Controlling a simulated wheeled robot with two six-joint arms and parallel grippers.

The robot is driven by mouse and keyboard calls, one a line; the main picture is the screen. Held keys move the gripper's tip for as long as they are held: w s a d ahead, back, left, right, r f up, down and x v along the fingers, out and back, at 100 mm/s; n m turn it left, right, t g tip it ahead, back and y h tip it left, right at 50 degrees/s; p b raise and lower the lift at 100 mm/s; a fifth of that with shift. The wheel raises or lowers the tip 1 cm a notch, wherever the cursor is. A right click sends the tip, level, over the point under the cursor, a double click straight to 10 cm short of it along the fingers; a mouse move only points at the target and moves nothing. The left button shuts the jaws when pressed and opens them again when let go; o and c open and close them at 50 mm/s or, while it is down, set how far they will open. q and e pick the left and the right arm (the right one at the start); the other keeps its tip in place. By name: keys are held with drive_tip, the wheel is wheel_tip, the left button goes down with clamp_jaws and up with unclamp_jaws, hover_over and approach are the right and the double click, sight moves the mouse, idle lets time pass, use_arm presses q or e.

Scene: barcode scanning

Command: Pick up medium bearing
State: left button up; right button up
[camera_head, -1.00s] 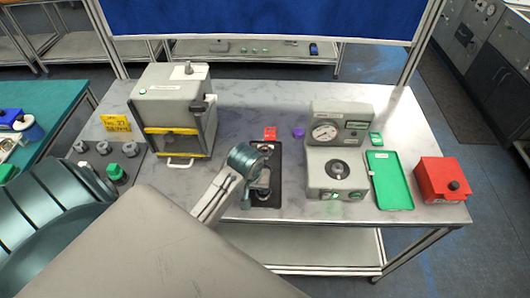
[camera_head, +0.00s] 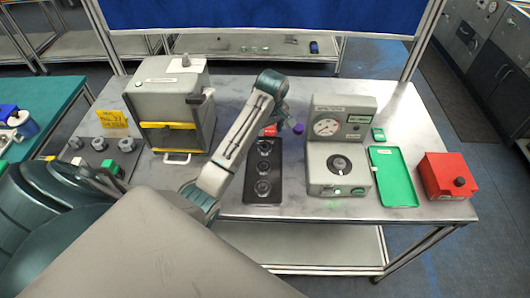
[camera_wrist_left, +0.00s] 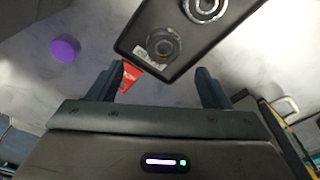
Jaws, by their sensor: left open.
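A black tray (camera_head: 249,191) lies mid-table and holds three ring-shaped metal bearings in a row: a far one (camera_head: 263,147), a middle one (camera_head: 263,167) and a near one (camera_head: 263,187). Which is medium by size I cannot tell. My left gripper (camera_head: 291,122) is beyond the tray's far end, near a purple round object (camera_head: 298,129). In the left wrist view its fingers (camera_wrist_left: 158,87) are apart and empty. My right gripper is out of view.
A grey box machine (camera_head: 172,105) with yellow trim stands left of the tray. A gauge device (camera_head: 339,165), a green tray (camera_head: 393,176) and a red box (camera_head: 446,176) stand to the right. Several grey fixtures (camera_head: 99,144) sit at far left.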

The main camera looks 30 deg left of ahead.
sight(265, 144)
use_arm(q)
wheel_tip(265, 144, down, 2)
drive_tip(key=shift+a, duration=0.1)
drive_tip(key=f+p, duration=0.1)
drive_tip(key=f, duration=0.1)
drive_tip(key=f+p, duration=0.2)
drive_tip(key=shift+s+a, duration=0.15)
drive_tip(key=shift+a, duration=0.05)
drive_tip(key=shift+f, duration=0.6)
drive_tip(key=c, duration=1.2)
drive_tip(key=shift+o, duration=0.2)
drive_tip(key=shift+r, duration=0.1)
